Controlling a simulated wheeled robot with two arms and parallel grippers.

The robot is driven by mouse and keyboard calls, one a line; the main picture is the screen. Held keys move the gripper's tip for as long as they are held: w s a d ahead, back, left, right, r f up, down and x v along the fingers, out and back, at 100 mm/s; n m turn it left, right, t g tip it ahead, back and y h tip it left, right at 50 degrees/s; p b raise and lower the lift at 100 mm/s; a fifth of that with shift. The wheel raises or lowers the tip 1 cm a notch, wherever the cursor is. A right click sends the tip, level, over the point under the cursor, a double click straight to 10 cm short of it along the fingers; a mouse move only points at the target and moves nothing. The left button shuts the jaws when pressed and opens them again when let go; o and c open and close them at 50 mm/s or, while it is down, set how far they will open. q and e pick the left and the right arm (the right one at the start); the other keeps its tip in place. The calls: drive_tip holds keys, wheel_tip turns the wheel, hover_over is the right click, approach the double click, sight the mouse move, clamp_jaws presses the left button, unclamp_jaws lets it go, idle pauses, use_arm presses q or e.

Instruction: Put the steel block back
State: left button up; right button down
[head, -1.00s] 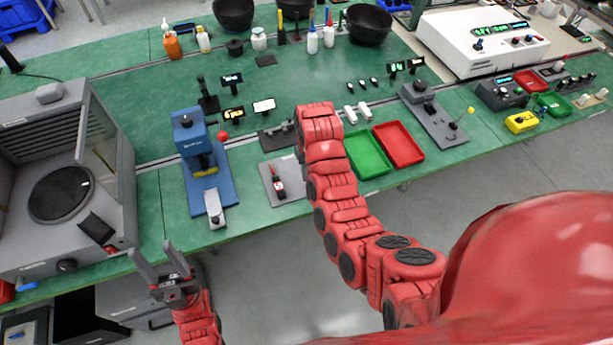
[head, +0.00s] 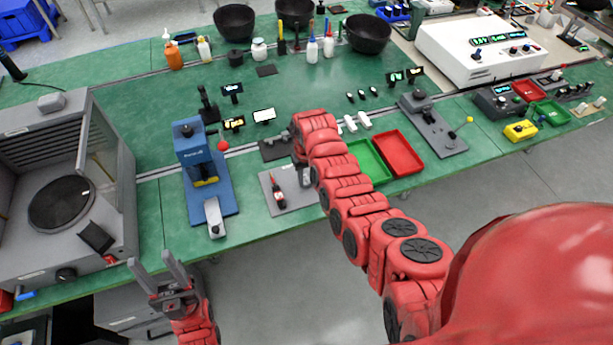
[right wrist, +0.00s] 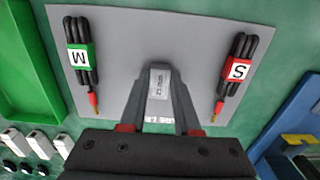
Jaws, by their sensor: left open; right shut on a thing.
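The steel block (right wrist: 160,84), small and grey with faint markings, is between the fingers of my right gripper (right wrist: 160,75) in the right wrist view. The gripper is shut on it. The block is over the grey mat (right wrist: 130,30), between two cable bundles; I cannot tell whether it touches the mat. In the head view the mat (head: 290,203) lies near the table's front edge, and my right arm hides much of the gripper and block. My left gripper (head: 151,262) is open and empty, in front of the table's edge at lower left.
On the mat lie a cable bundle tagged S (right wrist: 236,70) and one tagged M (right wrist: 80,57). A blue press (head: 205,170) stands left of the mat. Green (head: 372,164) and red trays (head: 399,153) lie to the right. A grey chamber (head: 60,180) fills the far left.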

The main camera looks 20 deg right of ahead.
drive_tip(key=c, duration=1.1)
unclamp_jaws()
drive_tip(key=shift+f, duration=0.15)
drive_tip(key=o, duration=0.5)
drive_tip(key=shift+c, duration=0.2)
